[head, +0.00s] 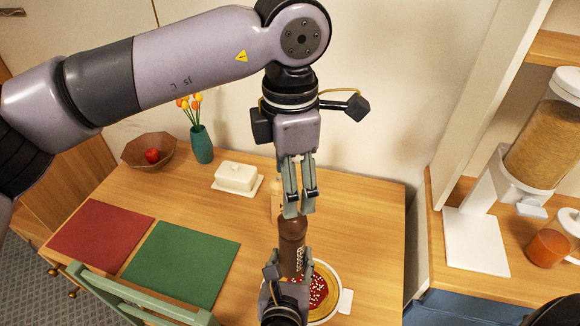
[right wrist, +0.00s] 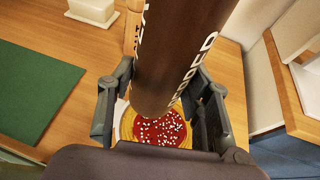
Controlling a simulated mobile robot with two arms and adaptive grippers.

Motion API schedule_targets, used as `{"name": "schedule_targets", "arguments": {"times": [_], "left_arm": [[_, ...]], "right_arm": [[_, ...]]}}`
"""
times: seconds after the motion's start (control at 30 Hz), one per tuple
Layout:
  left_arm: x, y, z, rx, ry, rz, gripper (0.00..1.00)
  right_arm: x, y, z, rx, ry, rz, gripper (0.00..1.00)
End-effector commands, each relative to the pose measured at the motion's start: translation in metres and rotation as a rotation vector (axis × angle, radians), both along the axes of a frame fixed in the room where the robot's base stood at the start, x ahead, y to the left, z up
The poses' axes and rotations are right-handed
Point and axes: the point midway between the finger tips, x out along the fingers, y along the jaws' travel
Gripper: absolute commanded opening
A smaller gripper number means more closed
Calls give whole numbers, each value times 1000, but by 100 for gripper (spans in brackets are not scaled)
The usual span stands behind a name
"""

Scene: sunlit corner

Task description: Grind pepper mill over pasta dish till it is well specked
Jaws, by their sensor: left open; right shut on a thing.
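The dark brown pepper mill (head: 292,237) with white lettering stands upright above the pasta dish; its lower body fills the middle of the right wrist view (right wrist: 175,55). My right gripper (head: 288,268) is shut around its lower body. My left gripper (head: 299,208) is open, pointing down at the mill's top, with its fingers around or just above it; contact cannot be told. The pasta dish (head: 331,283) has yellow pasta and red sauce with several white specks, and shows below the mill in the right wrist view (right wrist: 163,130). My right gripper and the mill partly hide it.
A pale wooden object (head: 275,203) stands behind the mill. A butter dish (head: 237,178), vase (head: 201,145) and bowl with a red fruit (head: 135,152) stand at the back. Green (head: 180,262) and red (head: 100,232) mats lie left. A grain dispenser (head: 540,150) stands on the right counter.

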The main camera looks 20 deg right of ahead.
Motion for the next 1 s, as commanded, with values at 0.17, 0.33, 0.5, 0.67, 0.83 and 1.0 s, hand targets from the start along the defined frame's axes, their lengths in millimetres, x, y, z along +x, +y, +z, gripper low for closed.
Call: {"name": "schedule_targets", "arguments": {"times": [0.17, 0.33, 0.5, 0.67, 0.83, 1.0], "left_arm": [[0, 1, -37, 2, 4, -1, 67], [-1, 1, -67, 1, 4, -1, 67], [0, 0, -88, 0, 3, -1, 67], [0, 1, -96, 1, 0, -1, 67], [0, 0, -97, 0, 0, -1, 67], [0, 0, -97, 0, 0, -2, 63]], "right_arm": [[0, 0, 1, 0, -2, 0, 8], [0, 0, 1, 0, -2, 0, 8], [0, 0, 1, 0, -2, 0, 8], [0, 0, 1, 0, -2, 0, 8], [0, 0, 1, 0, -2, 0, 8], [0, 0, 1, 0, -2, 0, 8]]}}
